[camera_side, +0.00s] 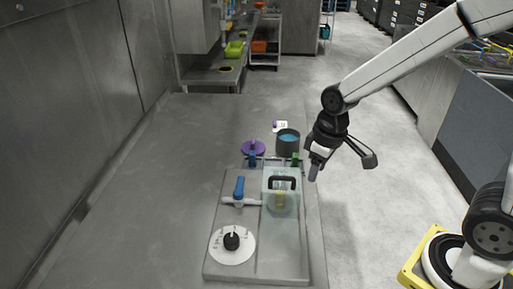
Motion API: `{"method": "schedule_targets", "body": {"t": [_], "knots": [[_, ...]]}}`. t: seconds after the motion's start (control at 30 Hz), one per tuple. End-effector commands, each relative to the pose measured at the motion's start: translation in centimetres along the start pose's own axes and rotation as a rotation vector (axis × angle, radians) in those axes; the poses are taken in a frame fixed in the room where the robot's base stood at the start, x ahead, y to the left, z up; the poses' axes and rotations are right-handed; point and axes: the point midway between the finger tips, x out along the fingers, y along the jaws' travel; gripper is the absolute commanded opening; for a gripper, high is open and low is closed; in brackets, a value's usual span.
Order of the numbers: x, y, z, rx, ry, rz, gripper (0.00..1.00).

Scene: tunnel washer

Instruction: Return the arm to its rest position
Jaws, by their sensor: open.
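My gripper (340,168) hangs at the right edge of the steel table, with its fingers spread apart and nothing between them. It is above table height and to the right of the washer unit (212,267). The unit carries a white dial with a black knob (232,241), a blue-handled valve (239,188) on a white pipe, and a clear cover with a black handle (283,179). Something yellow shows under that handle. My gripper appears apart from all of these.
Behind the unit stand a dark pot with blue contents (288,139), a purple lid-like disc (253,147) and a small white card (280,127). The left part of the table (130,190) is clear. A steel wall (60,110) bounds the left side.

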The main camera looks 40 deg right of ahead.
Motion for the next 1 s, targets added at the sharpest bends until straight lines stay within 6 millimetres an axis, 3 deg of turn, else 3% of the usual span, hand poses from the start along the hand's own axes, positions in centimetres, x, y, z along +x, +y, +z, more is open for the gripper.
{"method": "schedule_targets", "body": {"t": [0.1,0.33,1.0], "knots": [[1.3,0.5,2.3,0.106,0.044,0.028,0.53],[2.6,0.8,4.7,0.231,0.108,0.052,0.53],[2.8,0.9,5.0,0.250,0.119,0.055,0.53]]}}
